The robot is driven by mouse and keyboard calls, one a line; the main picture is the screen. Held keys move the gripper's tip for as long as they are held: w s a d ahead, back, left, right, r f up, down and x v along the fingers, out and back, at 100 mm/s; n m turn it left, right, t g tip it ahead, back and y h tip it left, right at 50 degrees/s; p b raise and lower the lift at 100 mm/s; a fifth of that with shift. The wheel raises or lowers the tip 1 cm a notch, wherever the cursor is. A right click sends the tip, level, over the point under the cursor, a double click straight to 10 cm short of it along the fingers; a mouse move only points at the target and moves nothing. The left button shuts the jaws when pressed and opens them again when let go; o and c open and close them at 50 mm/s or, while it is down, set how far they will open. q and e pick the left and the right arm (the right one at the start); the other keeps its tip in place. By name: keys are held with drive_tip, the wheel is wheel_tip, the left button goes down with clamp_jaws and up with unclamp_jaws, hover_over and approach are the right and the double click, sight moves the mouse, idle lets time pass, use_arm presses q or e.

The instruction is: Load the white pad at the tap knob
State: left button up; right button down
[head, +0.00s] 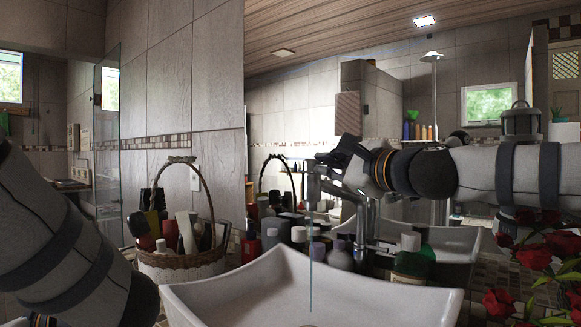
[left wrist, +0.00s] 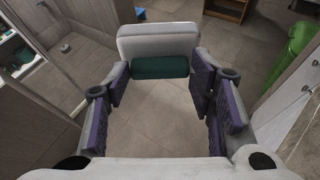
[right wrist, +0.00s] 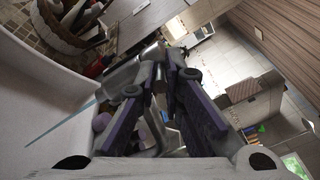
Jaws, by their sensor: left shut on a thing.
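In the left wrist view my left gripper (left wrist: 160,80) is shut on a white pad (left wrist: 158,42) with a dark green block along its near side. The pad is held between the fingers above the tiled floor. In the head view my left gripper is out of frame. My right gripper (head: 328,165) is at the top of the metal tap (head: 364,218); its fingers hide the knob. In the right wrist view its fingertips (right wrist: 165,68) are close together near the metal, and I cannot tell whether they hold it. A thin stream of water (head: 311,270) falls from the spout.
The white basin (head: 220,300) is below the tap. A wicker basket (head: 180,264) with toiletries stands to its left. Several bottles crowd behind the basin, with a green one (head: 411,258) under my right arm. Red flowers (head: 530,258) are at the right.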

drive_tip(key=shift+d, duration=0.1)
use_arm(q)
drive_tip(key=f, duration=0.1)
drive_tip(key=f+b, duration=0.1)
drive_tip(key=shift+w+f, duration=0.25)
drive_tip(key=shift+f, duration=0.05)
use_arm(e)
drive_tip(key=n+g+y, duration=0.1)
drive_tip(key=d+n+g+y, duration=0.1)
drive_tip(key=y, duration=0.1)
drive_tip(key=w+n+g+y, duration=0.1)
drive_tip(key=n+y, duration=0.1)
drive_tip(key=shift+d+r+g, duration=0.15)
drive_tip(key=shift+d+g, duration=0.05)
drive_tip(key=shift+g, duration=0.1)
drive_tip(key=c, duration=1.7)
unclamp_jaws()
drive_tip(key=shift+r, duration=0.1)
